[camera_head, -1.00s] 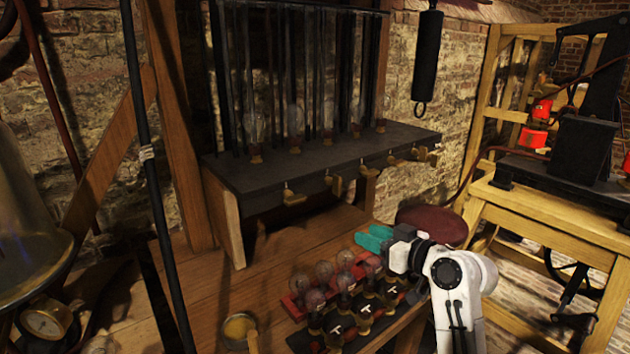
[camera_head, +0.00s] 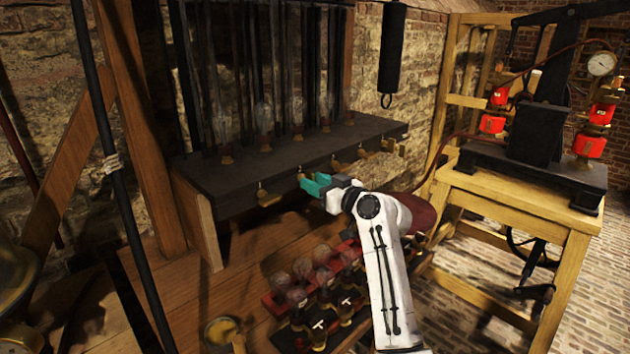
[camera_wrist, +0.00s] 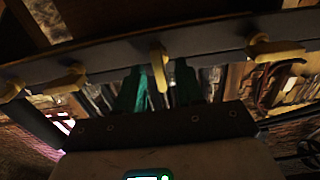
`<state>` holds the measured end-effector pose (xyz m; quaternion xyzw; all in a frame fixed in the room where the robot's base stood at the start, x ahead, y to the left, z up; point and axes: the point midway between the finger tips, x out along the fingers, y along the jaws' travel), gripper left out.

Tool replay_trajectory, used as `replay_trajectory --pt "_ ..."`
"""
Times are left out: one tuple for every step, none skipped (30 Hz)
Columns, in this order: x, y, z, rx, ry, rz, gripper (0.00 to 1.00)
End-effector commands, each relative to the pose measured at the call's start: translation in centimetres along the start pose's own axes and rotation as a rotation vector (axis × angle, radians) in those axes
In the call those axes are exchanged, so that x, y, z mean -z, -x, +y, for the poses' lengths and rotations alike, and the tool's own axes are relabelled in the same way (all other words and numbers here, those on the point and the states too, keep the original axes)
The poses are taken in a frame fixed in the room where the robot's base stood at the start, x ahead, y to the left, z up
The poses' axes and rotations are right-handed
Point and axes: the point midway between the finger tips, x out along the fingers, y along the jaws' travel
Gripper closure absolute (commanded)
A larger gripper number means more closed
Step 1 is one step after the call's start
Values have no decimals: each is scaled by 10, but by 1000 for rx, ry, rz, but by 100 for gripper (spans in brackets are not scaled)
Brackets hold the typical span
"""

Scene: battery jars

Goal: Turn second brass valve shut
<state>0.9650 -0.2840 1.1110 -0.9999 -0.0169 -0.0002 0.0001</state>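A row of brass valves hangs along the front edge of a dark shelf (camera_head: 240,176). In the head view, the leftmost valve (camera_head: 268,198) is clear of my gripper. The second valve from the left (camera_head: 302,176) is at my gripper's teal fingertips (camera_head: 314,185) and partly hidden by them. In the wrist view, one brass valve (camera_wrist: 160,66) hangs upright in line with the gap between the two teal fingers (camera_wrist: 158,92). The fingers are apart; I cannot tell whether they touch it. Other valves (camera_wrist: 66,79) show to either side, tilted.
Glass bulbs (camera_head: 264,125) stand on the shelf above the valves. Below my arm, a rack of bulbs and small valves (camera_head: 318,312) stands on the wooden bench (camera_head: 190,290). A yellow wooden stand (camera_head: 510,200) with a black press is at right.

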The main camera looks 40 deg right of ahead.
Motion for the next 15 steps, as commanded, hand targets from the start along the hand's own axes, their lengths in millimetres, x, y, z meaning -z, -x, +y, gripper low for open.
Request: replay_trajectory --pt "0 -3 0 1 0 -1 63" --pt "0 -4 0 0 0 -1 63" --pt "0 -5 0 0 1 -1 63" --pt "0 -5 0 0 1 -1 63" --pt "0 -5 0 0 1 -1 63" --pt "0 -5 0 0 1 -1 63" --pt "0 -5 0 0 1 -1 63" --pt "0 -5 0 0 1 -1 63" --pt "0 -5 0 0 1 -1 63" --pt "0 -5 0 0 1 -1 63" --pt "0 -5 0 0 1 -1 64" --pt "0 -5 0 0 1 -1 68" --pt "0 -5 0 0 0 -1 70" --pt "0 -5 0 0 0 -1 73" --pt "0 -5 0 0 0 -1 77"
